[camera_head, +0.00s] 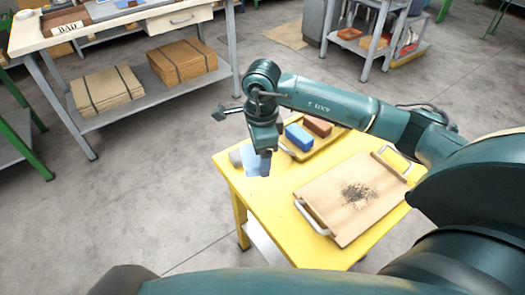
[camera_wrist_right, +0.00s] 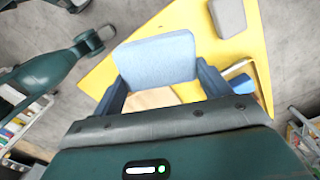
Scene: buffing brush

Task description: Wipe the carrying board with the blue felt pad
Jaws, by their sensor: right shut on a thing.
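My right gripper (camera_head: 262,165) is above the far left corner of the yellow table, shut on a light blue felt pad (camera_head: 250,158). In the right wrist view the pad (camera_wrist_right: 155,58) sits between the two fingers of the gripper (camera_wrist_right: 163,85). The wooden carrying board (camera_head: 325,191) lies on the table to the right of the gripper, with a metal handle at each end. A patch of dark debris (camera_head: 357,194) lies on its middle. The pad is apart from the board. My left gripper is in neither view.
On the yellow table (camera_head: 270,213), a tray (camera_head: 322,142) behind the board holds a blue block (camera_head: 299,137) and a brown block (camera_head: 317,126). A grey pad (camera_wrist_right: 228,17) lies near the table edge. A workbench (camera_head: 120,20) with cardboard stacks stands at back left.

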